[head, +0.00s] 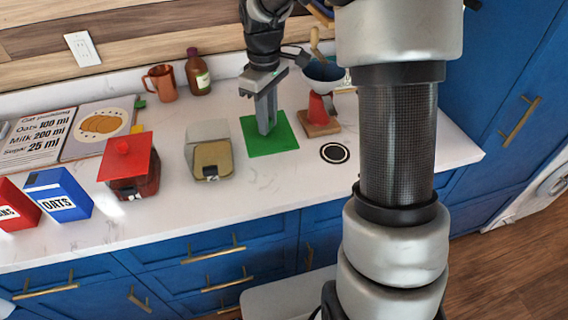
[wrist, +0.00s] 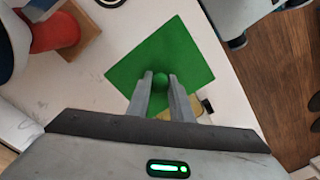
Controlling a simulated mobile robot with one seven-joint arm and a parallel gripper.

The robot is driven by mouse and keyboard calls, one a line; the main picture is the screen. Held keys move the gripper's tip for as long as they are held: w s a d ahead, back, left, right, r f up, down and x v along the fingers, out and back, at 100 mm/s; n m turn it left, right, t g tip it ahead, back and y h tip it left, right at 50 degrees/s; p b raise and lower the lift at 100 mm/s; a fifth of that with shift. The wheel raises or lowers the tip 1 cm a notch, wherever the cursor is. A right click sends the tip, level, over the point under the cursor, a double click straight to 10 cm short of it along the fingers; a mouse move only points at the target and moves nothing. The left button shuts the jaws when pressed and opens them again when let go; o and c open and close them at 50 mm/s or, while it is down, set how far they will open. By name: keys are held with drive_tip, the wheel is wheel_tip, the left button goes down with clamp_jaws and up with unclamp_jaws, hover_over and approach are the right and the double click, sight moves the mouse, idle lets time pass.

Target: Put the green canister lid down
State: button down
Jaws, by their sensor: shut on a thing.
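The green canister lid (head: 283,138) is a flat green square with a small round knob, on or just above the white counter; I cannot tell whether it touches. The lid also shows in the wrist view (wrist: 185,45), lying turned like a diamond. My gripper (head: 266,131) points down over it. In the wrist view my gripper's fingertips (wrist: 160,78) are shut on the green knob. A canister with pale sides and a tan front (head: 211,158) stands left of the lid, apart from it in the head view.
A red cone-like thing (head: 317,108) on a wooden block (head: 321,128) stands close right of the lid, with a blue bowl (head: 325,74) behind. A black ring (head: 335,153) lies front right. A red-lidded canister (head: 125,158) and blue oats box (head: 57,195) stand left.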

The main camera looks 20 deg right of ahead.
sight(276, 132)
drive_tip(key=shift+s+d+f, duration=0.25)
drive_tip(key=shift+d+f, duration=0.25)
drive_tip(key=shift+s+d+f, duration=0.25)
drive_tip(key=shift+d+f, duration=0.2)
drive_tip(key=shift+f, duration=0.05)
wheel_tip(276, 132, down, 4)
drive_tip(key=shift+f, duration=0.25)
drive_tip(key=shift+f+b, duration=0.35)
drive_tip(key=shift+f, duration=2)
drive_tip(key=shift+f, duration=0.1)
drive_tip(key=c, duration=1.6)
unclamp_jaws()
